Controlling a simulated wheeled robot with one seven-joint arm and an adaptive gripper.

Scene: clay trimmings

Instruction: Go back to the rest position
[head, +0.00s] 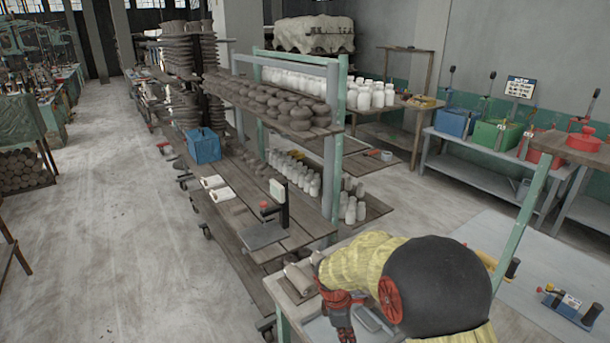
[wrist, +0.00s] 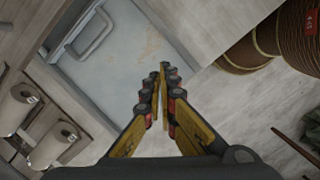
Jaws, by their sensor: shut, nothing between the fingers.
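My gripper (head: 342,322) hangs at the bottom of the head view, over the near end of a worktable, with my arm in its yellow padded sleeve behind it. In the wrist view my gripper (wrist: 161,85) has its two yellow-and-black fingers brought together at the tips, with nothing between them. Below the fingers is a pale grey surface with a metal handle (wrist: 98,36) at its upper left. My arm hides much of the worktable in the head view.
Clay-coloured rolls (head: 299,279) lie beside my gripper; rolls (wrist: 18,110) also show at the wrist view's left. A brown ribbed cylinder (wrist: 250,50) stands at its upper right. A shelf of dark pots (head: 275,103) stands ahead. The floor (head: 110,230) at left is open.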

